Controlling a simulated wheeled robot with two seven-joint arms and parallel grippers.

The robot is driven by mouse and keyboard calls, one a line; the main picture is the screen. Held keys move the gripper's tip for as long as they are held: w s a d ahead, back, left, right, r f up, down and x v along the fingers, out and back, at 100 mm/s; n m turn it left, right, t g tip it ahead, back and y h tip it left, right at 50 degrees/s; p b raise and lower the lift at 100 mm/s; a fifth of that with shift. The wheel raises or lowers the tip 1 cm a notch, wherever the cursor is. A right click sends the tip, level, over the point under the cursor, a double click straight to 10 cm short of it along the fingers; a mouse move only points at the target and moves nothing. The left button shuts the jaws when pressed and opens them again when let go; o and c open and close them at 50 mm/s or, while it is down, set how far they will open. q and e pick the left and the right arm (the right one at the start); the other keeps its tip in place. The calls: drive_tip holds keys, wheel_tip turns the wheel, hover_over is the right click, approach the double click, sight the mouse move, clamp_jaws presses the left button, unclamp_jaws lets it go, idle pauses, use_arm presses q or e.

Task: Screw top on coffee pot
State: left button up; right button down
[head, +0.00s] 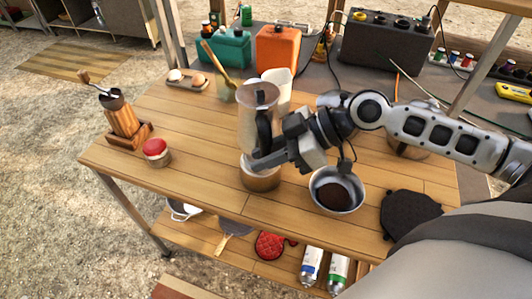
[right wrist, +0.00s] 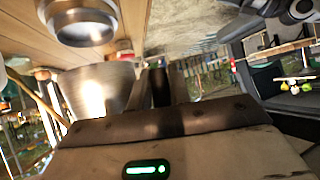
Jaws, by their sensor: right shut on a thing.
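The metal coffee pot top (head: 259,95) is upright above the coffee pot base (head: 261,180), which stands on the wooden table. My right gripper (head: 265,148) is shut on the top at its black handle. In the right wrist view, the shiny tapered top (right wrist: 100,88) is beside my right gripper (right wrist: 152,82), and the round base (right wrist: 84,25) shows beyond it. A gap shows between them in that view; the exact height is hard to judge. The gripper partly hides the base's rim in the head view. My left gripper is out of view.
A metal bowl with dark grounds (head: 337,189) stands right of the base. A wooden grinder (head: 124,122) and a red-topped jar (head: 156,151) stand left. A white jug (head: 277,88) is close behind the top. A black mat (head: 410,212) lies at right. The front left tabletop is clear.

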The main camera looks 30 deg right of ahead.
drive_tip(key=shift+f+b, duration=0.7)
drive_tip(key=shift+f, duration=0.05)
drive_tip(key=shift+f+b, duration=0.4)
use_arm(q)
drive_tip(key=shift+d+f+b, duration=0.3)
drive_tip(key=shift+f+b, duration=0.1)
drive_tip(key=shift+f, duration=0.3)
use_arm(e)
drive_tip(key=shift+f, duration=0.75)
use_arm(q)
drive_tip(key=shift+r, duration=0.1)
use_arm(e)
drive_tip(key=shift+d, duration=0.1)
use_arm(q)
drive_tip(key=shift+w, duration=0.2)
use_arm(e)
drive_tip(key=shift+f, duration=0.15)
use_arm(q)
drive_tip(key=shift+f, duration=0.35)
use_arm(e)
drive_tip(key=shift+f, duration=0.5)
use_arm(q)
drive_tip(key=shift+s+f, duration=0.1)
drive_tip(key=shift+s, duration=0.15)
use_arm(e)
drive_tip(key=shift+f, duration=0.1)
